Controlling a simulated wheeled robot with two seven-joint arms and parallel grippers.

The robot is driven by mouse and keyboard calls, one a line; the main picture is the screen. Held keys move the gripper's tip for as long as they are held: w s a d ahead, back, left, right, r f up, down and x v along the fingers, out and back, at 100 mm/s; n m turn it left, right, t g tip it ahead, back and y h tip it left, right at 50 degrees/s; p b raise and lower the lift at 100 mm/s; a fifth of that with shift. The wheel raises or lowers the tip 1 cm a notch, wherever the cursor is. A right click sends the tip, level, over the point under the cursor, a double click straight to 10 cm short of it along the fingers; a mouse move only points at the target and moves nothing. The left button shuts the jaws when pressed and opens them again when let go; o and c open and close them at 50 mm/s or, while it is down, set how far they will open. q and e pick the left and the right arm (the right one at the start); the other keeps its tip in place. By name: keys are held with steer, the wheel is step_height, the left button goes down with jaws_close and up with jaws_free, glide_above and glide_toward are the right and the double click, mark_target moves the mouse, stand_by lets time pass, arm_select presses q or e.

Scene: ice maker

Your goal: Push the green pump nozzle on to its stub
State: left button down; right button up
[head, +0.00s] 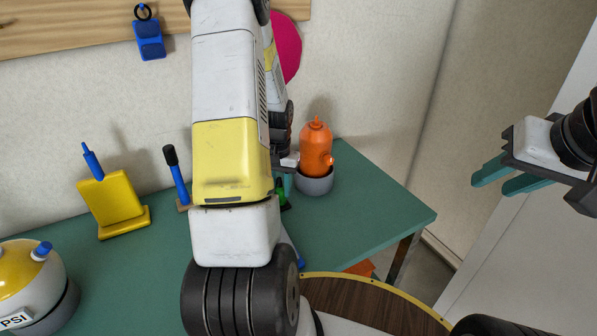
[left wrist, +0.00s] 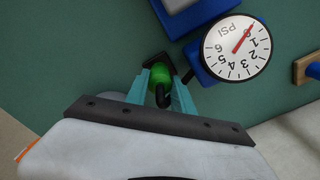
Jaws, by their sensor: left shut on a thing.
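My left gripper (left wrist: 159,80) is shut on the green pump nozzle (left wrist: 157,71), which sits between its two teal fingers. A black bent part (left wrist: 152,59) shows beside the green piece; I cannot tell whether it belongs to the nozzle. In the head view my left arm mostly hides this gripper, and only a bit of the green nozzle (head: 284,194) shows beside the arm, low over the table. I cannot make out the stub for sure. My right gripper (head: 493,184) is open and empty, in the air off the table's right side.
An orange bottle (head: 316,148) in a grey base (head: 315,181) stands just right of my left gripper. A blue-backed PSI gauge (left wrist: 237,48) is close by in the wrist view. A yellow stand (head: 110,203) is left. The green table (head: 375,205) is clear at right.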

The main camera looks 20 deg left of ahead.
arm_select(q)
steer(key=shift+f, duration=0.2)
steer(key=c, duration=1)
jaws_free()
step_height(320, 180, up, 8)
steer(key=shift+f, duration=0.1)
steer(key=s+d+r+t, duration=0.25)
steer(key=d+r, duration=0.25)
steer(key=r, duration=0.3)
steer(key=s+d+r+t, duration=0.1)
steer(key=s+d+r, duration=0.35)
steer(key=r, duration=0.35)
steer(key=s+d+r+m+t+h, duration=0.1)
steer(key=s+d+r+t+h, duration=0.1)
steer(key=s+d+r, duration=0.4)
steer(key=s+d, duration=0.1)
steer(key=s, duration=0.3)
steer(key=shift+s+d+m+t, duration=0.15)
steer(key=shift+s+m+t, duration=0.2)
steer(key=shift+s+m, duration=0.05)
